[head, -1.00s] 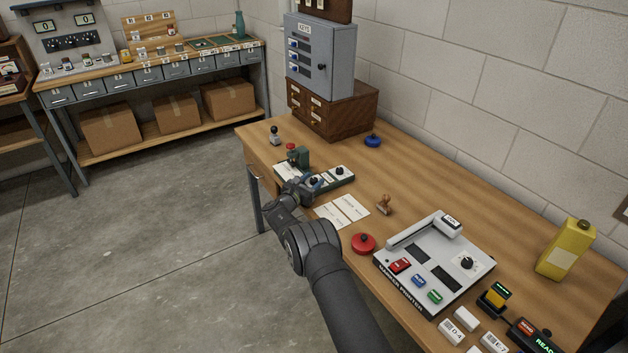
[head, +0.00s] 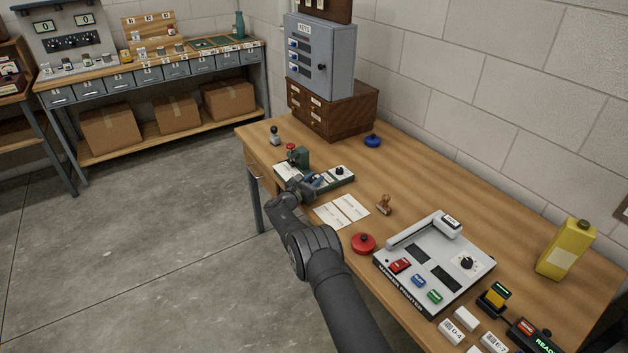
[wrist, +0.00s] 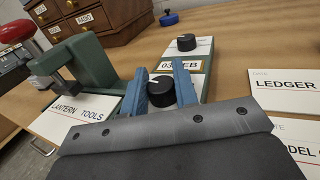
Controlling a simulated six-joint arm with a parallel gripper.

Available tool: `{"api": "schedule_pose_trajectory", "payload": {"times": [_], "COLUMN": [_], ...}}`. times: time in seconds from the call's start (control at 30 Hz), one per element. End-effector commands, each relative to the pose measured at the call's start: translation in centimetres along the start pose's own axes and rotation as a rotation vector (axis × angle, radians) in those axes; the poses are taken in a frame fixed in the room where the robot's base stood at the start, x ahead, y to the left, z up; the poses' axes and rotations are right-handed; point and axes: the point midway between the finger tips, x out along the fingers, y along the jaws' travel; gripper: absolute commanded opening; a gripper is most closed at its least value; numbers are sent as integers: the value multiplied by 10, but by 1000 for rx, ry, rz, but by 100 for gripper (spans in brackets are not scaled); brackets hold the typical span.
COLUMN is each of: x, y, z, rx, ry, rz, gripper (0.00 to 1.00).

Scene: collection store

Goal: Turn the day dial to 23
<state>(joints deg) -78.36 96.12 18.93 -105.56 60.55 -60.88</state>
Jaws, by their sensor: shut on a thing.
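A dark green date stamp unit (wrist: 92,68) stands on the bench, with a red-topped press at its left in the wrist view. It has two black dials on pale plates. My gripper (wrist: 160,88) has its blue fingers shut on the near dial (wrist: 160,92), one on each side. The far dial (wrist: 186,42) is free. The date window (wrist: 192,65) between them shows "03" and "EB"; a finger partly hides it. In the head view my gripper (head: 311,181) is over the unit, and the far dial (head: 339,171) shows beside it.
A "LANTERN TOOLS" card (wrist: 82,112) lies under the press. Two paper cards (head: 342,211) lie to the right. A wooden stamp (head: 384,204), a red round object (head: 363,243) and a label printer (head: 435,262) stand further along. A blue knobbed object (head: 373,140) is behind.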

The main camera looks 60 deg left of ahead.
Motion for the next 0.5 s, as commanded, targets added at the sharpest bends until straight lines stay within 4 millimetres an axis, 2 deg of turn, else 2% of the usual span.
{"api": "schedule_pose_trajectory", "payload": {"times": [0.5], "x": [0], "y": [0], "z": [2], "rx": [5], "ry": [1], "rz": [-115], "gripper": [4]}}
